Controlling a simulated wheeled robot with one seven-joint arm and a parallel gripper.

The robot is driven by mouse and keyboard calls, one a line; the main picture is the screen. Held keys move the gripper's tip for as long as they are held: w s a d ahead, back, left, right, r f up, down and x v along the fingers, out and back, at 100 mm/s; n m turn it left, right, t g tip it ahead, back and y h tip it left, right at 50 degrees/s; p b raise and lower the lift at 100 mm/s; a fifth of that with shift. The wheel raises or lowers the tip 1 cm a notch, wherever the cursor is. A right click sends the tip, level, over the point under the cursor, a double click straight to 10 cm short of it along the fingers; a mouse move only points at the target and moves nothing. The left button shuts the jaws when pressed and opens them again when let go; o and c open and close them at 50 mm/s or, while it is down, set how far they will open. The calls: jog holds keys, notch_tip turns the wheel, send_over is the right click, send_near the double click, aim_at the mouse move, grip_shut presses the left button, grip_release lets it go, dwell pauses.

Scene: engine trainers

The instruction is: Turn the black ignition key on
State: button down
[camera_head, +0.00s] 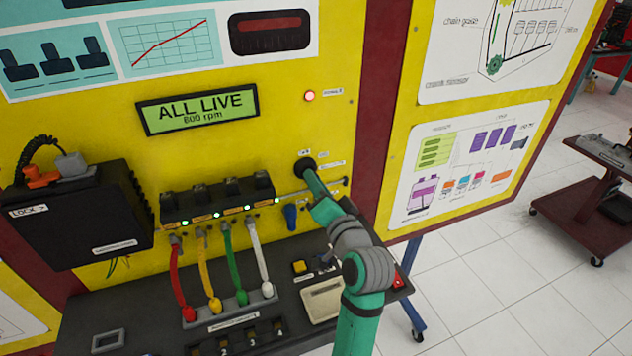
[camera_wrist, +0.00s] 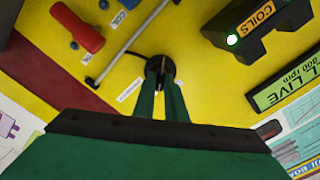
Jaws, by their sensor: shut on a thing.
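The black ignition key (camera_wrist: 161,67) sits at a round black switch (camera_head: 303,165) on the yellow panel, below and right of the green display. My gripper (camera_wrist: 161,88) is shut on the key, with its two green fingers close together at the switch. In the head view my gripper (camera_head: 309,175) reaches up to the switch from the lower right and hides part of it. The key's exact angle is hard to make out. The display (camera_head: 198,109) reads "ALL LIVE" with an rpm line under it.
A red lamp (camera_head: 310,96) is lit above the switch. A thin metal rod (camera_wrist: 125,45) and a red handle (camera_wrist: 77,28) are near the fingers. A black coil row (camera_head: 218,202) with green lights and coloured leads is at left, and a blue knob (camera_head: 290,216) below.

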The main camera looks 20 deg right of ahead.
jog(key=shift+m, duration=0.7)
jog(key=shift+w+d, duration=0.1)
jog(key=shift+w, duration=0.05)
jog(key=shift+d+m, duration=0.25)
jog(key=shift+m, duration=0.05)
jog(key=c, duration=1.8)
grip_release()
jog(key=shift+a, duration=0.35)
jog(key=s, duration=1.1)
jog(key=shift+d, duration=0.15)
